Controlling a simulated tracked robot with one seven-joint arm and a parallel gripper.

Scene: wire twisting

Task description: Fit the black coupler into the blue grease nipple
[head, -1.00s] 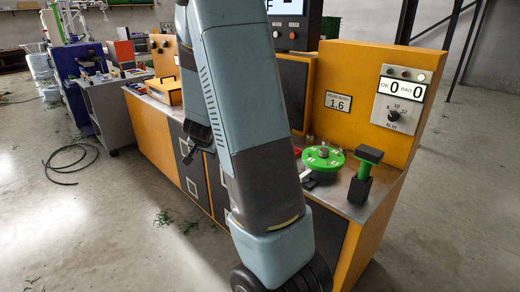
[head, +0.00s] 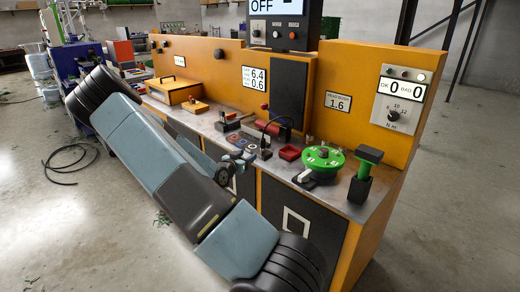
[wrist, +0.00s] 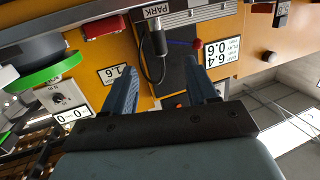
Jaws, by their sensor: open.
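My gripper (wrist: 163,70) is open and empty in the wrist view, its two blue-grey fingers apart and facing the orange panel. In the head view my arm hides most of it. A thin black hose (wrist: 143,45) curves by a PARK label between the fingertips in the wrist view. In the head view it arcs over the bench (head: 276,121), with a small dark upright piece (head: 265,153) at its lower end, likely the black coupler.
The orange panel (head: 330,65) rises behind. A loose cable (head: 70,160) lies on the floor.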

